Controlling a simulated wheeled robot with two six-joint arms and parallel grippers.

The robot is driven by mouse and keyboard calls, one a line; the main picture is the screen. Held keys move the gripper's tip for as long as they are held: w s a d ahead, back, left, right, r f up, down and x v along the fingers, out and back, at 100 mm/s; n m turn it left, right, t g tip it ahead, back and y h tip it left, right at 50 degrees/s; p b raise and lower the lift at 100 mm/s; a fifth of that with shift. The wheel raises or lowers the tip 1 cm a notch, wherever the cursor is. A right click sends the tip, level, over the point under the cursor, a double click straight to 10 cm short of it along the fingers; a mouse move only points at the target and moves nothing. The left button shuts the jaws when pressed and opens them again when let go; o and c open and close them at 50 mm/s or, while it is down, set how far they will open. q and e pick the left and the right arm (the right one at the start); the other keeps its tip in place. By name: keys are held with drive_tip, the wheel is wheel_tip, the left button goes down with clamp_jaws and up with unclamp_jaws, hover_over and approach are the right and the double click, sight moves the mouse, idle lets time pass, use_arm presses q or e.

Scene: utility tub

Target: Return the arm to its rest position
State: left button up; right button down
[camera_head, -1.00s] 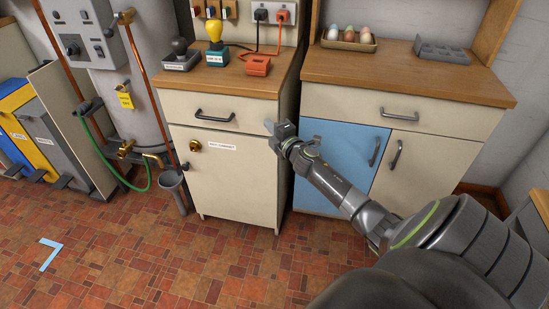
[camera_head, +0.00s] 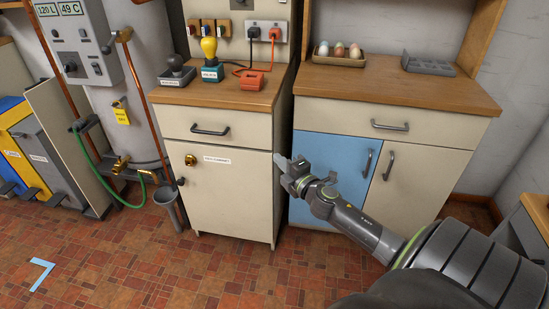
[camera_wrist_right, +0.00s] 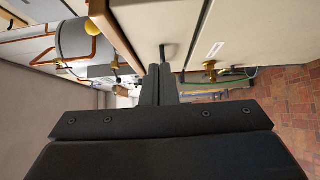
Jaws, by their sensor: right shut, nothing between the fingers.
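My right gripper (camera_head: 291,166) reaches in from the lower right in the head view. It is shut and empty, in front of the gap between the cream cabinet (camera_head: 232,205) and the blue cabinet door (camera_head: 328,165). In the right wrist view its fingers (camera_wrist_right: 160,84) are together, with nothing between them. I cannot tell whether the gripper touches a cabinet front. My left gripper is not in view.
The cream cabinet has a drawer handle (camera_head: 210,130) and a brass knob (camera_head: 190,160). A grey funnel (camera_head: 167,197) and a green hose (camera_head: 107,182) are at left. An egg tray (camera_head: 339,60) sits on the right counter. The tiled floor (camera_head: 120,262) is mostly clear.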

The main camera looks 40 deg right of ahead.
drive_tip(key=shift+s, duration=0.1)
